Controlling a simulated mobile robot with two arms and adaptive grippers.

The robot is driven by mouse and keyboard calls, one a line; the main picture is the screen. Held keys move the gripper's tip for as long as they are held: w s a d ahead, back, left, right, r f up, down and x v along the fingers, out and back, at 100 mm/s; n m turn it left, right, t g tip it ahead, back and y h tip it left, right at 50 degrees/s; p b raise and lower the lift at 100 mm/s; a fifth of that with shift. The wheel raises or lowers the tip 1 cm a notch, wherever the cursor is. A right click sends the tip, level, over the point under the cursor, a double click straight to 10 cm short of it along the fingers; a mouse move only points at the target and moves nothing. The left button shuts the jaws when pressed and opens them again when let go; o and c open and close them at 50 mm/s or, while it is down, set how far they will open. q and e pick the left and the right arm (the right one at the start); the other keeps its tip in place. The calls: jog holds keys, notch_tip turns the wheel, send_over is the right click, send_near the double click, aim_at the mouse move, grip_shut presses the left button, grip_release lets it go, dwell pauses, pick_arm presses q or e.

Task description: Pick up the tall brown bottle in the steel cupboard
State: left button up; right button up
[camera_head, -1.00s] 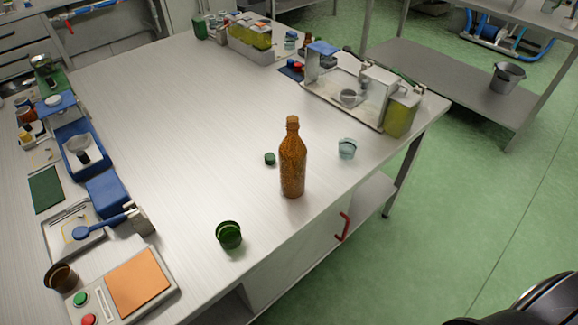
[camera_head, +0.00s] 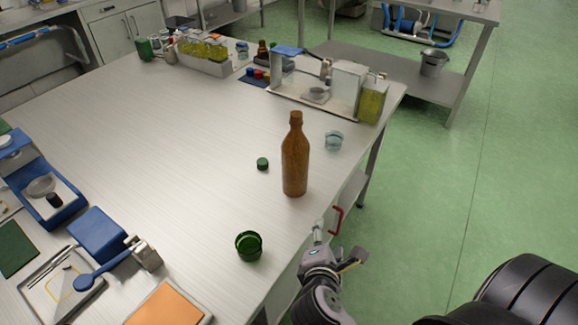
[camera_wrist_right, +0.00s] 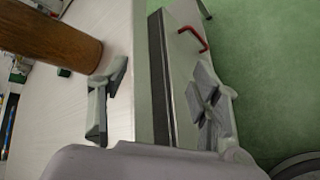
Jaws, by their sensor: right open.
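A tall brown bottle (camera_head: 295,160) stands upright on the steel table top (camera_head: 190,160), near its right edge. It does not stand inside a cupboard. In the right wrist view the bottle's brown side (camera_wrist_right: 45,35) fills the upper left, cut off by the frame. My right gripper (camera_head: 337,245) is open and empty, beside the table's edge, below and right of the bottle in the head view. In the wrist view its fingers (camera_wrist_right: 155,95) are apart with the table edge showing between them, and the bottle lies outside them. My left gripper is not in view.
A green cup (camera_head: 249,246), a green cap (camera_head: 262,164) and a clear bluish cup (camera_head: 334,141) stand around the bottle. A red handle (camera_head: 336,220) sticks out below the table edge. A blue tray (camera_head: 45,195) is at left. The table's middle is clear.

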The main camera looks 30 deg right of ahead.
aim_at(294, 172)
jog(key=w+a+r+n+t, duration=0.1)
jog(key=a+r+n+t, duration=0.1)
jog(key=r+n, duration=0.1)
jog(key=w+a+r+n+t+h, duration=0.1)
jog(key=w+a+r+n+t, duration=0.1)
jog(key=n, duration=0.3)
jog(key=w+a+r+n+t, duration=0.1)
jog(key=w+a+r+n, duration=0.1)
jog(key=r+n, duration=0.2)
jog(key=shift+w+n+t+h, duration=0.1)
jog(key=shift+n+t+h, duration=0.2)
jog(key=shift+n+t, duration=0.15)
jog(key=shift+w+r+n, duration=0.15)
jog(key=shift+w+n, duration=0.1)
jog(key=p+x, duration=0.1)
jog(key=x, duration=0.9)
jog(key=shift+w+d, duration=0.1)
jog(key=shift+w, duration=0.15)
jog(key=x, duration=0.6)
jog(key=shift+w+d+p, duration=0.15)
jog(key=shift+w+p, duration=0.1)
jog(key=shift+p, duration=0.15)
grip_shut()
